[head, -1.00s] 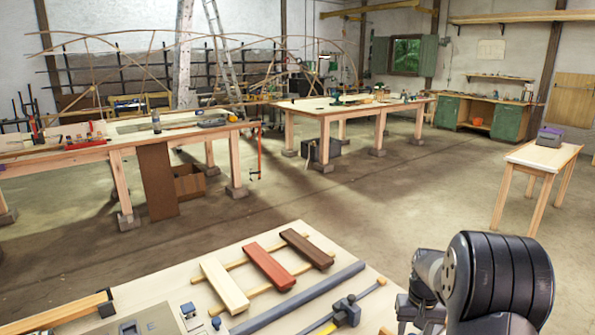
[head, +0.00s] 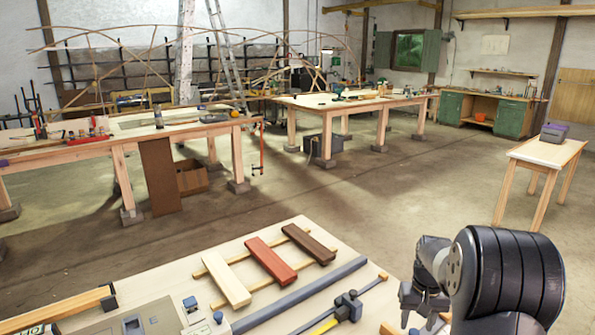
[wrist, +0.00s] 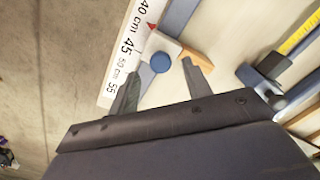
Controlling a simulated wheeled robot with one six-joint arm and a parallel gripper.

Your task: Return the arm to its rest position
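My gripper (head: 424,303) is at the lower right of the head view, beside the right end of the near bench. In the wrist view my gripper (wrist: 159,70) has its two dark fingers spread apart. They appear empty, with a blue round knob (wrist: 160,62) on the bench showing between them. My arm's black ribbed joint is at the right of the head view.
The near bench (head: 150,277) holds cream (head: 227,280), red (head: 271,261) and dark brown (head: 309,245) laths across two thin strips. A blue-grey bar (head: 300,295) and a clamp (head: 347,305) lie closer. A small table (head: 541,151) stands right. Floor between is open.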

